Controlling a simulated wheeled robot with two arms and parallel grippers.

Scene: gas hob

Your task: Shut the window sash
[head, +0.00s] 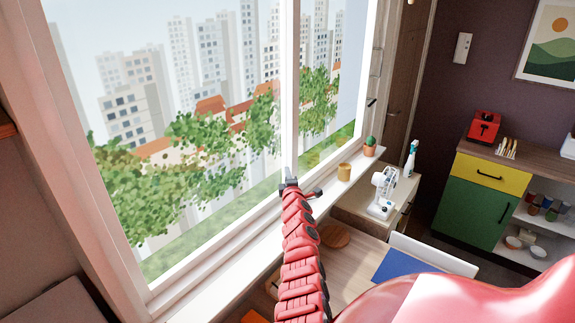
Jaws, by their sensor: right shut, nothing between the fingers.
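The window (289,80) fills the left and middle of the head view, with city blocks and trees behind it. A white upright frame member divides a wide left part from a narrower right part. I cannot tell for sure which part is the moving sash or how wide any gap is. My right gripper (291,182) is at the end of the red arm, shut and empty, at the foot of this upright, just above the sill. Whether it touches the frame I cannot tell. My left gripper is out of view.
The white sill (240,257) carries a yellow cup (344,172) and a potted cactus (370,147) to the right of my gripper. Below is a wooden desk (345,262) with a blue item (402,266). A white fan-like device (383,190) stands on a cabinet.

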